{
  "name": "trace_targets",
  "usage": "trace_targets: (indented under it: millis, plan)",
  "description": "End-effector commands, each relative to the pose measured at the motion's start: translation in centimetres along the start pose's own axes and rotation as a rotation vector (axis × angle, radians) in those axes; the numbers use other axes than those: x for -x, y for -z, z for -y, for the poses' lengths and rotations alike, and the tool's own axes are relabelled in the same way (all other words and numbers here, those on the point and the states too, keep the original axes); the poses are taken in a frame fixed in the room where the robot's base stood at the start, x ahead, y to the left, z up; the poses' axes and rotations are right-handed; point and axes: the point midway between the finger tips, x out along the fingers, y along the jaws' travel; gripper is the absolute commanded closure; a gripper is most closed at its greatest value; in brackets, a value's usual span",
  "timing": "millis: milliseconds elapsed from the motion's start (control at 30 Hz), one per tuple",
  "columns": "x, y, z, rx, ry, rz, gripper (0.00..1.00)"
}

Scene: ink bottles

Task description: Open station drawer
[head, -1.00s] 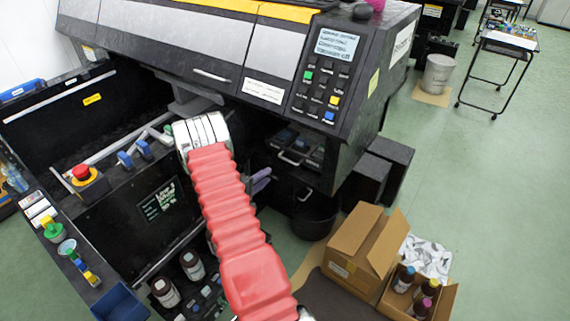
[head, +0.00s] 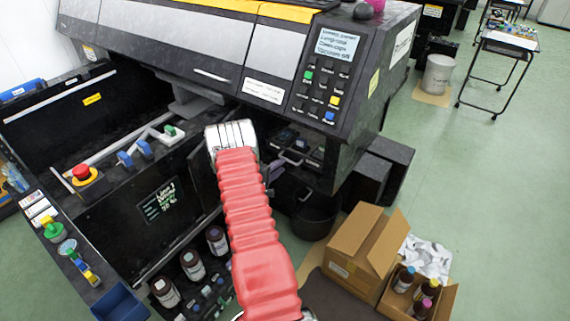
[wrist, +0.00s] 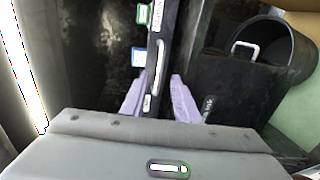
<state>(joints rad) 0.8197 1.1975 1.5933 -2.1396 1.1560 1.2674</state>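The station drawer (head: 312,160) is the dark unit under the printer's control panel, with a pale handle (head: 290,158) on its front; my arm's end partly covers its left side. In the wrist view its narrow front strip with white labels and a pale bar handle (wrist: 160,66) runs from the top edge down between my fingers. My gripper (wrist: 158,98) has two purple fingers set apart, one on each side of the strip. It is open; I cannot tell whether either finger touches the handle.
A second pale handle (head: 305,194) is on the dark front below, with a black bin (head: 315,222) beside it. Several dark bottles (head: 193,264) stand in the lower left. Cardboard boxes (head: 355,245) stand at the lower right. The green floor at right is mostly clear.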

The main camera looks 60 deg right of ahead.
Motion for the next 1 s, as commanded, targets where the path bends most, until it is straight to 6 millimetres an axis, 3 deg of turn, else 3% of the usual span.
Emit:
trace_targets:
  millis: [233,633,1000]
  plan:
    - [-3.2,-0.1,0.0,-0.001,-0.001,0.002,0.72]
    - [-3.9,-0.1,0.0,0.000,-0.001,0.001,0.72]
    - [-3.9,-0.1,0.0,0.000,0.000,0.001,0.97]
